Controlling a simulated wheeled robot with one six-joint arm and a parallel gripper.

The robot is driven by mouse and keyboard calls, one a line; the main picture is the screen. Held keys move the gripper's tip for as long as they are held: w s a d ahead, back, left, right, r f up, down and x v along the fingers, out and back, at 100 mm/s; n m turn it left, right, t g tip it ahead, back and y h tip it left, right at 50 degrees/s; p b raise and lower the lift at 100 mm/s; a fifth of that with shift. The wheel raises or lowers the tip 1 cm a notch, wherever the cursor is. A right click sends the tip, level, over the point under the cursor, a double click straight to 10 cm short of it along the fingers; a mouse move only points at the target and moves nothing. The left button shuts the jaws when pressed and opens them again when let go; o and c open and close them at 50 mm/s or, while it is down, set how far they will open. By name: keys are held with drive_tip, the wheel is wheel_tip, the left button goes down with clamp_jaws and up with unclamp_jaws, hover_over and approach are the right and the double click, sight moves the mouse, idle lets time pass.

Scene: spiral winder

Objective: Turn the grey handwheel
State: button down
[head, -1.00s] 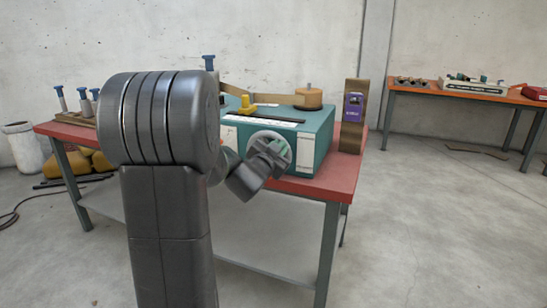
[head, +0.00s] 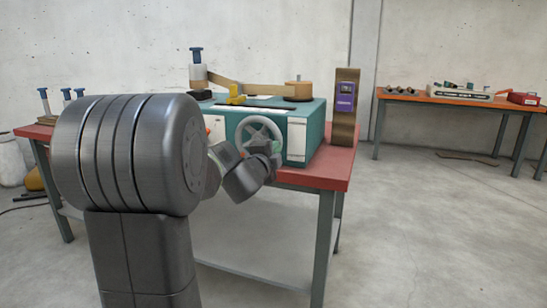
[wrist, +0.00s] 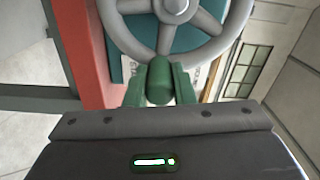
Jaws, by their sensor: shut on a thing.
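The grey handwheel (head: 258,130) is on the front of the teal winder box (head: 316,131). It shows rim, spokes and hub in the head view, and its lower part fills the top of the wrist view (wrist: 175,8). My gripper (head: 274,149) is at the wheel's lower right in the head view. In the wrist view, my gripper's green fingers (wrist: 160,88) are shut on a round green handle (wrist: 159,72) at the wheel's rim. The handle's far end and the exact finger contact are hidden.
The winder stands on a red-topped table (head: 335,168), close to its front edge. A brown upright post with a purple display (head: 346,95) stands at the right. Wooden spool (head: 298,90) and strip sit on top. Floor to the right is clear.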

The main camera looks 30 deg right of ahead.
drive_tip(key=shift+w+a+f+m+b, duration=0.1)
drive_tip(key=shift+f+m+b, duration=0.6)
drive_tip(key=shift+m, duration=0.3)
drive_tip(key=c, duration=1.2)
unclamp_jaws()
drive_tip(key=shift+c, duration=0.2)
drive_tip(key=p+v, duration=0.2)
drive_tip(key=v, duration=1.1)
drive_tip(key=shift+s+a, duration=0.25)
drive_tip(key=shift+s, duration=0.05)
